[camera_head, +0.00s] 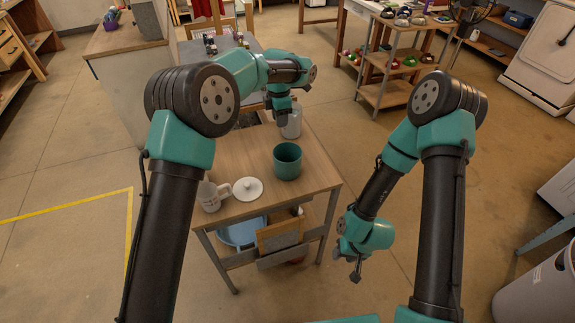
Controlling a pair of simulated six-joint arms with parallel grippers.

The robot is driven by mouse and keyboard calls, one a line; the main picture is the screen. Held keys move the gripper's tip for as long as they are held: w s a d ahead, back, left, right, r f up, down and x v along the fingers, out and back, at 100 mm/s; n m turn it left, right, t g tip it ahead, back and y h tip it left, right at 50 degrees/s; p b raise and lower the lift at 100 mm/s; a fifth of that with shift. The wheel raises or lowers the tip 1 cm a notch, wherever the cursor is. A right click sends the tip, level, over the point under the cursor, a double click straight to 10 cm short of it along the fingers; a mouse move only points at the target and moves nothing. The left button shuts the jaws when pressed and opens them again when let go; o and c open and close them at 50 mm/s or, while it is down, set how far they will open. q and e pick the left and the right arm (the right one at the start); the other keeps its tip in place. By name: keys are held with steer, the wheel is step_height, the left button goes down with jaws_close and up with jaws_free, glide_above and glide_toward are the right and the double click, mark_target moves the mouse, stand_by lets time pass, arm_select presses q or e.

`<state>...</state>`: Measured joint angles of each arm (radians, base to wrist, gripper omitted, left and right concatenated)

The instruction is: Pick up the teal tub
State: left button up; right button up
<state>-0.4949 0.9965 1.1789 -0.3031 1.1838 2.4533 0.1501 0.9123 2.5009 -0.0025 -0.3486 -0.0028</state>
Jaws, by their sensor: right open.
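The teal tub (287,165) stands upright on the wooden top of a small cart (318,172), near its right part, with its open rim facing up. My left gripper (283,121) points down above the far part of the cart top, behind the tub and apart from it. Its fingers are small and dark, and I cannot tell whether they are open. My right gripper (355,272) hangs low to the right of the cart, over the floor, open and empty.
A grey-white canister (292,125) stands behind the tub, close beside my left gripper. A white lid (248,189) and a pale mug (213,196) are at the cart's front left. A blue basin (240,233) sits on the lower shelf. Floor right of the cart is clear.

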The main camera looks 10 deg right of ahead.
arm_select(q)
glide_above(283, 154)
step_height(283, 154, down, 9)
steer(key=shift+w+a+f, duration=0.15)
steer(key=shift+a, duration=0.15)
steer(key=shift+d+f, duration=0.15)
steer(key=shift+f, duration=1.15)
steer(key=shift+d+f, duration=0.1)
steer(key=shift+f, duration=1.15)
jaws_close()
